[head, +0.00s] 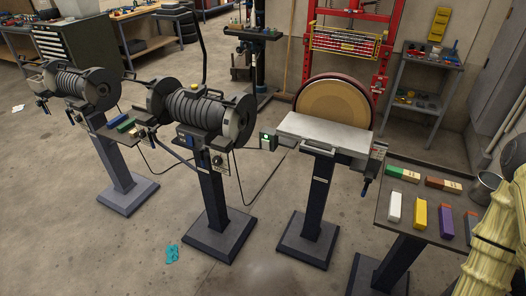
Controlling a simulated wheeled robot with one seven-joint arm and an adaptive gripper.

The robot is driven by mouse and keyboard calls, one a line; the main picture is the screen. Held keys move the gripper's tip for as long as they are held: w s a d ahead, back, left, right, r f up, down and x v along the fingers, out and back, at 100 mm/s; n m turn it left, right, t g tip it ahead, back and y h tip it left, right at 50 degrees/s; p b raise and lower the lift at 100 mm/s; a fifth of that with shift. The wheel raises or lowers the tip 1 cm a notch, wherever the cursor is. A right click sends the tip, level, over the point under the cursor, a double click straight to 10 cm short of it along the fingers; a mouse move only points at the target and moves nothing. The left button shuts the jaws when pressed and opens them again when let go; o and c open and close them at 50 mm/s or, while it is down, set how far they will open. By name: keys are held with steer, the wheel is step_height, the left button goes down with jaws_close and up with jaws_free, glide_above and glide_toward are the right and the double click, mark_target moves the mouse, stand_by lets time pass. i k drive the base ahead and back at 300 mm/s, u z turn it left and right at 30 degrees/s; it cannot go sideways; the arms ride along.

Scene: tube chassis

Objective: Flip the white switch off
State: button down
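No plainly white switch can be made out at this size. A small switch box with a glowing green spot (268,141) sits at the left side of the disc sander (326,103), by its pale work table (322,131). The middle grinder (202,110) has a dark control panel with a round dial and pale marks (217,160) on its pedestal. Any white switch there is too small to tell. My gripper is not in view.
A second grinder (75,88) stands on a pedestal at left. A small dark table (420,214) at right bears several coloured blocks. Cables hang between the machines. A teal item (172,254) lies on the floor. The floor in front is mostly clear.

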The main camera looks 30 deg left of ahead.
mark_target(265, 144)
steer(key=k, duration=0.5)
steer(key=u, duration=1.1)
steer(key=i, duration=0.9)
steer(key=z, duration=0.95)
